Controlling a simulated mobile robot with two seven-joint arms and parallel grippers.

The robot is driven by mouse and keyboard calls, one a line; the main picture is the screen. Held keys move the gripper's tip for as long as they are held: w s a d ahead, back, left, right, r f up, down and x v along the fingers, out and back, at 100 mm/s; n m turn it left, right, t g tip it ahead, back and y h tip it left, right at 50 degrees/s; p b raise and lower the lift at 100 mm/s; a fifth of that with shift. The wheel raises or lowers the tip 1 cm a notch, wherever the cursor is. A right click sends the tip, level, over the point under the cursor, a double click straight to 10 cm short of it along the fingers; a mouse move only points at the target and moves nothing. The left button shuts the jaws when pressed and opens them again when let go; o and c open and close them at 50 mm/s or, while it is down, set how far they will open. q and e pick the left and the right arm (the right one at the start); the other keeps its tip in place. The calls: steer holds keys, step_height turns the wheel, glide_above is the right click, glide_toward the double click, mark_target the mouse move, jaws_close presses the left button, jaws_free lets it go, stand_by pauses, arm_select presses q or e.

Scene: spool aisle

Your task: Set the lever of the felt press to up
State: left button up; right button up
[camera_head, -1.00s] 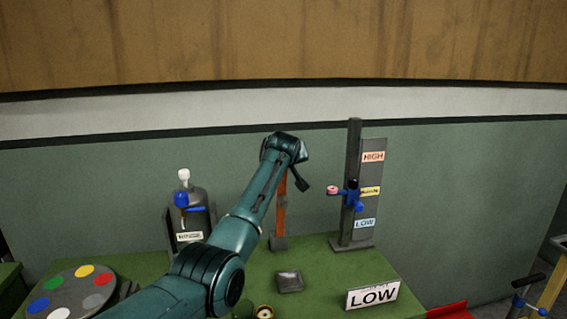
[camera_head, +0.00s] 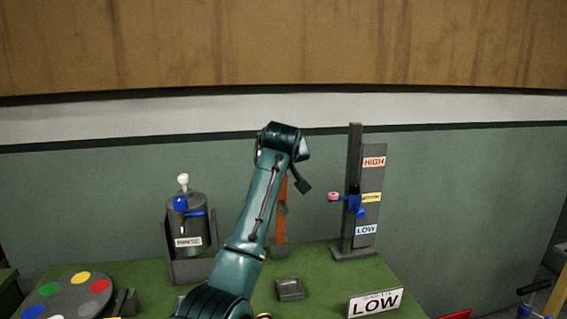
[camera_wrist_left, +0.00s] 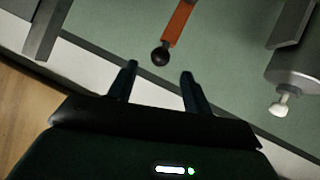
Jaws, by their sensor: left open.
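An orange bar (camera_head: 281,222) stands at the back of the green table, partly hidden behind my left arm; it looks like the press lever. In the left wrist view the orange bar (camera_wrist_left: 177,22) ends in a black ball knob (camera_wrist_left: 161,56). My left gripper (camera_wrist_left: 158,72) is open there, and the knob shows between and just beyond its fingertips, with nothing held. In the head view only a dark part of the left gripper (camera_head: 303,186) shows, beside the bar's upper end. The knob is hidden in that view. My right gripper is not in view.
A grey canister labelled RINSE (camera_head: 187,225) stands left of my arm. A grey stand with HIGH and LOW labels (camera_head: 354,215) is to the right.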

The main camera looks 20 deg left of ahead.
arm_select(q)
steer(key=b+v, duration=0.1)
steer(key=v, duration=0.4)
stand_by(0.3)
steer(key=s+f+m+g+h, duration=0.1)
steer(key=s+f+m, duration=0.1)
steer(key=s+f, duration=0.6)
steer(key=s+f+m+g, duration=0.15)
steer(key=s+f, duration=0.25)
steer(key=f, duration=0.8)
steer(key=s+f+m+g+h, duration=0.1)
steer(key=s+f, duration=0.5)
steer(key=f, duration=0.4)
steer(key=s+d+f+m+g+h, duration=0.15)
steer(key=s+f, duration=0.25)
steer(key=s, duration=0.9)
steer(key=s+d+f+m+g+h, duration=0.1)
steer(key=s+d+f+m+g, duration=0.2)
steer(key=s, duration=1.1)
steer(key=w+d+f+t+h, duration=0.1)
steer(key=w+d+f+t, duration=0.1)
steer(key=w+f+t, duration=0.1)
steer(key=w+d+f+m+t+h, duration=0.1)
steer(key=w+d+f+t, duration=0.1)
steer(key=f, duration=0.4)
steer(key=shift+w+d+f+t, duration=0.2)
steer(key=shift+w+d+t, duration=0.1)
steer(key=shift+w+t, duration=0.65)
